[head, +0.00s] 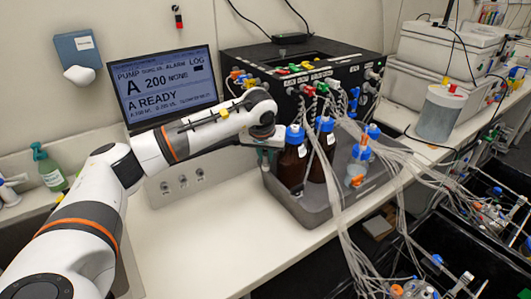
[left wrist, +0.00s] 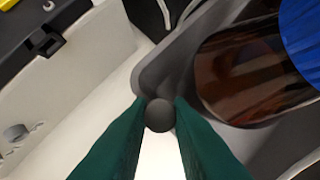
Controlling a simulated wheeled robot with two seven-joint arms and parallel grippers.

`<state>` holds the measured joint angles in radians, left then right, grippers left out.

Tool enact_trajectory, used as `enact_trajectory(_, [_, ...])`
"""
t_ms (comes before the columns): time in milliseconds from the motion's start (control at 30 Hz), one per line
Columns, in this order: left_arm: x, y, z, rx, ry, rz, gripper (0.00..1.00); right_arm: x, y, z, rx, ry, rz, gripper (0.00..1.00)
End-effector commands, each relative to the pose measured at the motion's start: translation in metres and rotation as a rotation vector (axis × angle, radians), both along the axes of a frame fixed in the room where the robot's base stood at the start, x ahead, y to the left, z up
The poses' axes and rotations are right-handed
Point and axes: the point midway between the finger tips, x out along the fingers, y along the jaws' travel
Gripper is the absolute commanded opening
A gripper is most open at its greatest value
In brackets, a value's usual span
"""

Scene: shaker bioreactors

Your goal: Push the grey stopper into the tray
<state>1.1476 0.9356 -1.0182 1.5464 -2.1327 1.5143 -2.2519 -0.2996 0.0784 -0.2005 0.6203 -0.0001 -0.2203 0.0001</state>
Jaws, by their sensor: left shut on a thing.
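My left gripper (head: 265,161) is at the left side of the grey tray (head: 305,211), beside the brown bottles. In the left wrist view the green fingertips (left wrist: 159,113) are shut on the grey stopper (left wrist: 159,116), a small dark grey round piece. The stopper is at the tray's rounded corner (left wrist: 150,79); whether it touches the tray wall I cannot tell. In the head view the stopper is too small or hidden to make out. My right gripper is not in view.
Brown bottles with blue caps (head: 291,164) stand in the tray, close to my left gripper. A black pump box (head: 300,75) stands behind, with many clear tubes (head: 345,225) running off right. The white bench (head: 210,235) is clear in front.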

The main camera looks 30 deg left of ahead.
Motion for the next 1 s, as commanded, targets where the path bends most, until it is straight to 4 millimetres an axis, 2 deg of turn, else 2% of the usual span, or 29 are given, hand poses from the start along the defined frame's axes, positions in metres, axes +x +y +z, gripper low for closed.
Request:
enact_trajectory(667, [0.0,0.0002,-0.0084,0.0,0.0,0.0,0.0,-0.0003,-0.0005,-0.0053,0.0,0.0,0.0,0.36])
enact_trajectory(700, [0.0,0.0001,-0.0084,0.0,0.0,0.0,0.23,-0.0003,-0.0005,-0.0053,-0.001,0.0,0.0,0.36])
enact_trajectory(800, [0.0,0.0001,-0.0084,0.0,0.0,0.0,0.4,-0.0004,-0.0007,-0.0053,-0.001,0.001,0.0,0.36])
enact_trajectory(833, [0.0,0.0001,-0.0084,0.0,0.0,0.0,0.44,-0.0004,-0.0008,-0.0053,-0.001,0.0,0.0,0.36])
enact_trajectory(1000, [0.0,0.0001,-0.0084,0.0,0.0,0.0,0.44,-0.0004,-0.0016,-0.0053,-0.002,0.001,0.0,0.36])
